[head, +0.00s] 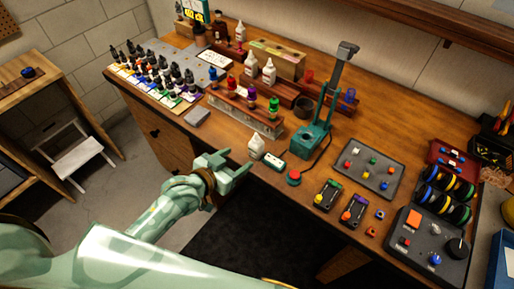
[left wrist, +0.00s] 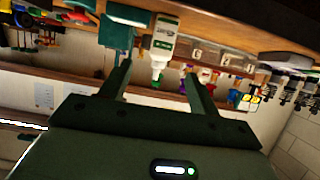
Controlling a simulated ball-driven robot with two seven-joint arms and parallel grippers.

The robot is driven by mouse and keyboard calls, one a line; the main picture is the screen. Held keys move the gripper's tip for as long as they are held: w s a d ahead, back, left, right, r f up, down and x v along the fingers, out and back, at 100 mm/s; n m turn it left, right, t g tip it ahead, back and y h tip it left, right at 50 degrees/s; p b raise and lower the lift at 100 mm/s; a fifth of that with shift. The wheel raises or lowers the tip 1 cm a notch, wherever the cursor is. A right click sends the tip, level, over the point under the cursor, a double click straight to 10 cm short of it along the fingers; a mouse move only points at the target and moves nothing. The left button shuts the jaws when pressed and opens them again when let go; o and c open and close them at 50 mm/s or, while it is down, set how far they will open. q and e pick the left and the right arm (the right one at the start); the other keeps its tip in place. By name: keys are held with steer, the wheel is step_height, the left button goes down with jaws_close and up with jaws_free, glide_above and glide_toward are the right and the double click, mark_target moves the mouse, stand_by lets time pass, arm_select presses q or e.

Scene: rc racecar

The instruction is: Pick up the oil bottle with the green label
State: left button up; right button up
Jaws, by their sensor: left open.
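A white oil bottle (head: 256,147) with a pointed cap stands upright near the workbench's front edge. In the left wrist view, which looks upside down, the bottle (left wrist: 163,42) shows a green label and green tip, centred between the fingers. My left gripper (head: 232,164) is open and empty, just in front of and to the left of the bottle, with its fingers pointing towards it. In the left wrist view the fingers (left wrist: 157,70) are spread, with the bottle beyond their tips. My right gripper is not in view.
A white-topped green device (head: 272,160) and a red button (head: 294,177) stand close right of the bottle. A teal stand (head: 312,138) rises behind them. Other white bottles (head: 268,72) stand farther back. A rack of paints (head: 245,112) is behind left. A grey pad (head: 197,116) lies left.

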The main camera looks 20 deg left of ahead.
mark_target(253, 149)
arm_select(q)
steer(key=b+x, duration=0.1)
steer(key=x, duration=0.6)
steer(key=shift+w+f, duration=0.2)
steer(key=shift+f, duration=0.05)
steer(key=shift+w+d+f+b, duration=0.2)
steer(key=shift+w+b, duration=0.2)
steer(key=shift+w, duration=0.1)
steer(key=b+x, duration=0.1)
steer(key=x, duration=0.3)
steer(key=shift+w+f, duration=0.2)
steer(key=shift+w, duration=0.05)
steer(key=shift+r, duration=0.1)
steer(key=shift+c, duration=1)
steer(key=c, duration=0.9)
